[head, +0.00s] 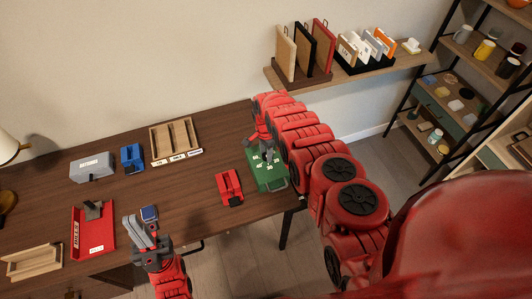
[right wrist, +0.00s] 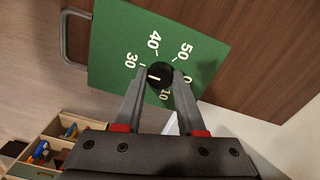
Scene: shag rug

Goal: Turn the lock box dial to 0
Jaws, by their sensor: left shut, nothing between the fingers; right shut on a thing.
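The green lock box (head: 271,183) lies near the table's right edge, with a handle at its side. In the right wrist view its green face (right wrist: 112,35) shows white numbers around a black dial (right wrist: 161,70). 30, 40, 50, 0 and 10 can be read; 20 is hidden. The dial's white mark points left, a little below the 30, away from the 0. My right gripper (right wrist: 160,80) is shut on the dial, one finger on each side; it also shows in the head view (head: 264,150). My left gripper (head: 142,222) is shut and empty over the table's front.
On the table (head: 190,200) are a red stapler-like thing (head: 229,188), a wooden tray (head: 175,140), a grey box (head: 92,167), a blue holder (head: 132,157) and a red tray (head: 92,237). A small blue thing (head: 149,213) lies by my left gripper. A shelf holds files behind.

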